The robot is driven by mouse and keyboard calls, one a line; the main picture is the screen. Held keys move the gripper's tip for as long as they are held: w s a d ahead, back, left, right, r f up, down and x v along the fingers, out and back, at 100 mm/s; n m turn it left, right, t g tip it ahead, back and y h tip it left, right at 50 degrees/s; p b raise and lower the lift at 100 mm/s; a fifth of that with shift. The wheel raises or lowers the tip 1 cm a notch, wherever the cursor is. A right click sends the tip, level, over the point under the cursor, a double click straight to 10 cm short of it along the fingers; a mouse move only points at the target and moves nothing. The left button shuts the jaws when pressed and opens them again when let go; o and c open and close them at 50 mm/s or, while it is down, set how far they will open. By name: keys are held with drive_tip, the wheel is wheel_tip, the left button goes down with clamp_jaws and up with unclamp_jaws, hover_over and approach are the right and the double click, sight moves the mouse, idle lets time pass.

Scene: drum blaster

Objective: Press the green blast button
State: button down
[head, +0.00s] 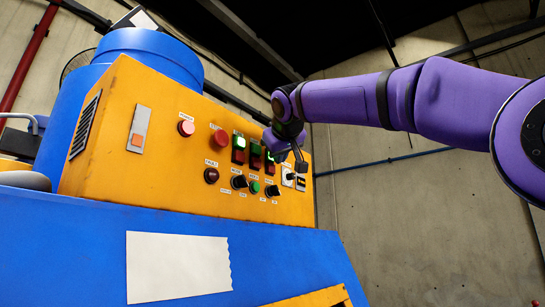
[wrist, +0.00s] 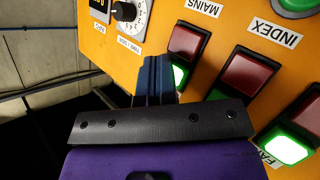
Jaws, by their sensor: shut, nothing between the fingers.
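The orange control panel (head: 170,150) carries three green-over-red button pairs. No blast label is readable, so I cannot tell which green button is meant. The left pair's green button (head: 239,142) is lit, and the middle one (head: 255,149) looks darker. In the wrist view a lit green button (wrist: 285,148) shows at lower right. Another lit green button (wrist: 178,76), of the pair nearest my fingers, is partly hidden. A round green button (head: 255,187) sits below the pairs. My gripper (wrist: 155,62) is shut and empty, its tips beside the partly hidden button; contact cannot be told.
Red buttons (head: 186,127) and black knobs (head: 239,182) crowd the panel. A white dial (wrist: 125,12) lies just beyond my fingers. The blue drum (head: 150,45) stands behind the panel. Open space lies to the panel's right, before the concrete wall (head: 400,220).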

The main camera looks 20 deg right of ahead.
idle(0.4)
drive_tip(key=shift+s+d, duration=0.5)
drive_tip(key=shift+s, duration=0.2)
drive_tip(key=s+d, duration=0.1)
drive_tip(key=s, duration=0.1)
drive_tip(key=s+d, duration=0.2)
idle(0.5)
idle(0.8)
drive_tip(key=s+d+f+m+g, duration=0.1)
drive_tip(key=s+d+f+g, duration=0.1)
drive_tip(key=s+f, duration=0.7)
drive_tip(key=s+d+f+m+g+y, duration=0.1)
drive_tip(key=s+f+g, duration=0.3)
drive_tip(key=f, duration=1.8)
drive_tip(key=s+d+f+m+g, duration=0.2)
drive_tip(key=s+d+f+g, duration=0.1)
drive_tip(key=s+f, duration=1.1)
drive_tip(key=shift+f+y, duration=0.4)
drive_tip(key=shift+f, duration=0.55)
